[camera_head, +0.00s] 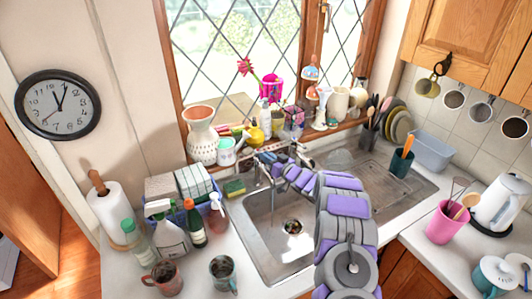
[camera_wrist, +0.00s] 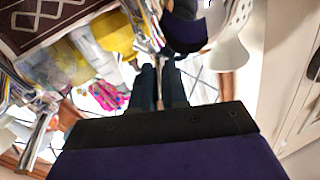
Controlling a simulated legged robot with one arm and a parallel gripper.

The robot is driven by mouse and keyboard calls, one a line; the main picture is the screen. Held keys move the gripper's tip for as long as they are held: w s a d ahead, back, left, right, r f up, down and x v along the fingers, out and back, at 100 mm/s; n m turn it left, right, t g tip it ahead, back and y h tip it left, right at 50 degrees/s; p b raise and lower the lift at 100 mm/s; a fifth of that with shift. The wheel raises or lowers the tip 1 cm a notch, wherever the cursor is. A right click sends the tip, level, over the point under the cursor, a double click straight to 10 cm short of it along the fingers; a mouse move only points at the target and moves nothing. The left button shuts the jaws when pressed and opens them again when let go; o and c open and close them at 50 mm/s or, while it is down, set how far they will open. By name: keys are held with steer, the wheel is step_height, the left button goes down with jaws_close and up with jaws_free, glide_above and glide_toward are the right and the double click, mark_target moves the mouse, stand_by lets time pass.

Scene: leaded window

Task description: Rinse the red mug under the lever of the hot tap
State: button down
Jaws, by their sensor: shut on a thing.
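The red mug (camera_head: 165,279) stands upright on the counter at the front left, apart from my gripper. The tap (camera_head: 258,172) rises at the back of the steel sink (camera_head: 262,250). My gripper (camera_head: 272,163) is at the tap, its fingertips small and partly hidden in the head view. In the wrist view my gripper's dark fingers (camera_wrist: 162,85) are shut on a thin metal piece, which looks like the tap lever (camera_wrist: 155,45). Which tap is hot cannot be told. A faint pale streak hangs below the spout; whether it is water is unclear.
A grey mug (camera_head: 222,272) stands beside the red mug. Spray bottles (camera_head: 168,232) and a paper towel roll (camera_head: 113,213) crowd the left counter. A sponge (camera_head: 234,188) lies by the sink. A pink cup (camera_head: 446,222) and a kettle (camera_head: 497,203) stand right. The basin's front is clear.

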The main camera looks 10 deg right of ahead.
steer(key=shift+d+r, duration=0.1)
steer(key=shift+d, duration=0.05)
steer(key=c, duration=1.1)
jaws_free()
steer(key=shift+c, duration=0.2)
steer(key=v, duration=1.7)
steer(key=shift+d+p, duration=0.2)
steer(key=shift+p, duration=0.15)
